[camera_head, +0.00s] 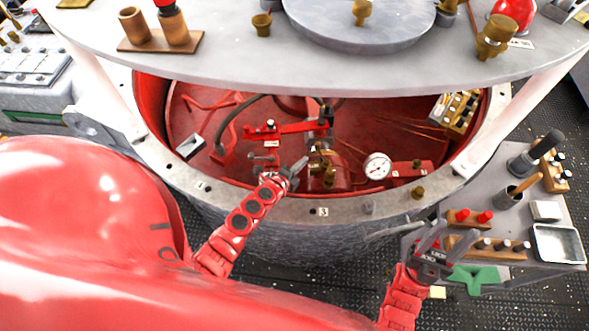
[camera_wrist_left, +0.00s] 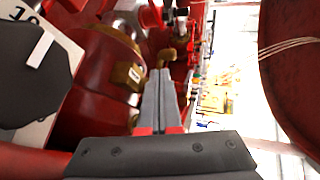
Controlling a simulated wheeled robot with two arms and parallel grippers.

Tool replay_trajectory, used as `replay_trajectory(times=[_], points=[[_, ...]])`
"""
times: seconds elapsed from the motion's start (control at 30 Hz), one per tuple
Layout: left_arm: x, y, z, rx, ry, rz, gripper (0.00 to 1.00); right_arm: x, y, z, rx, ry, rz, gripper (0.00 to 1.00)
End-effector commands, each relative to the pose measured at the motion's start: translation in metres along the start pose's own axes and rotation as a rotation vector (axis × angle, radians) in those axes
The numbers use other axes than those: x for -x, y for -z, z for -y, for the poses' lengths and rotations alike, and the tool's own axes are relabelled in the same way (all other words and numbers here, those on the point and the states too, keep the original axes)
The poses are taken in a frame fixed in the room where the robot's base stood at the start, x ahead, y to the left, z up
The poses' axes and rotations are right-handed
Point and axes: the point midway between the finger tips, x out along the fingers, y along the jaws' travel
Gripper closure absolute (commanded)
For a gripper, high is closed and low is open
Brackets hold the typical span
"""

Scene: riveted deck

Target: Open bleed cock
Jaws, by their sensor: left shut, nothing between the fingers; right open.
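Inside the round red well, a red cylinder (camera_head: 322,180) carries small brass fittings; I cannot tell for sure which fitting is the bleed cock. My left gripper (camera_head: 300,166) reaches over the well's near rim, just left of this cylinder, shut and empty. In the left wrist view its closed grey fingers (camera_wrist_left: 160,75) point at a small brass fitting (camera_wrist_left: 166,55); whether they touch it is unclear. A labelled brass block (camera_wrist_left: 128,75) sits on the red body beside them. My right gripper (camera_head: 430,238) is open and empty, outside the well by the side shelf.
A pressure gauge (camera_head: 377,166) stands right of the cylinder, and a red lever (camera_head: 285,128) lies behind it. A grey round plate (camera_head: 230,62) overhangs the well.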

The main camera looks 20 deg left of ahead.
Motion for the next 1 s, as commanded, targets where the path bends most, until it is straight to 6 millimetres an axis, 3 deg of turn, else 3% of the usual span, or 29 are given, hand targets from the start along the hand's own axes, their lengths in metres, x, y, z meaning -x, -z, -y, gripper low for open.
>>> replay_trajectory(times=[0.13, 0.4, 0.87, 1.0], points=[[-0.028, -0.002, 0.000, 0.003, 0.004, 0.005, 1.00, 0.009, -0.002, 0.001, 0.000, 0.000, 0.000, 0.50], [-0.056, -0.002, 0.011, 0.000, 0.003, 0.003, 1.00, 0.009, -0.002, 0.001, 0.000, 0.000, 0.000, 0.50], [-0.061, -0.001, 0.011, -0.001, 0.000, 0.001, 1.00, 0.009, -0.002, 0.001, 0.000, 0.000, 0.000, 0.50], [-0.065, -0.003, 0.008, -0.019, -0.002, -0.038, 1.00, 0.018, -0.003, 0.001, 0.000, 0.000, 0.000, 0.50]])
